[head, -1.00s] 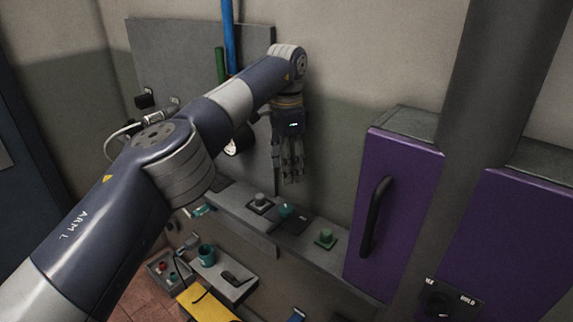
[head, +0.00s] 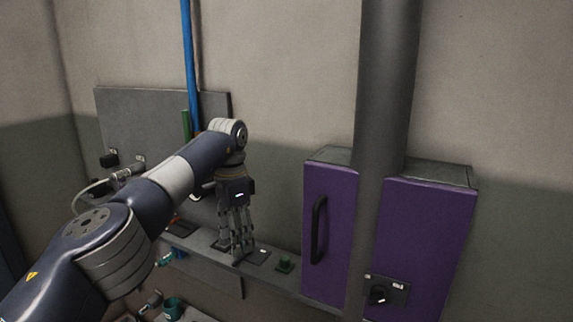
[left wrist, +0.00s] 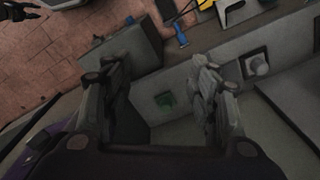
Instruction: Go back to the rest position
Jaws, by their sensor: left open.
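My left gripper (head: 237,243) hangs fingers down in front of the wall ledge (head: 198,249) in the head view. Its fingers are spread apart with nothing visible between them, so it is open. Whether the fingertips touch the ledge cannot be told.
A grey panel (head: 150,115) and a blue pipe (head: 188,60) are on the wall behind my left arm. A teal cup (head: 173,307) is low at the left.

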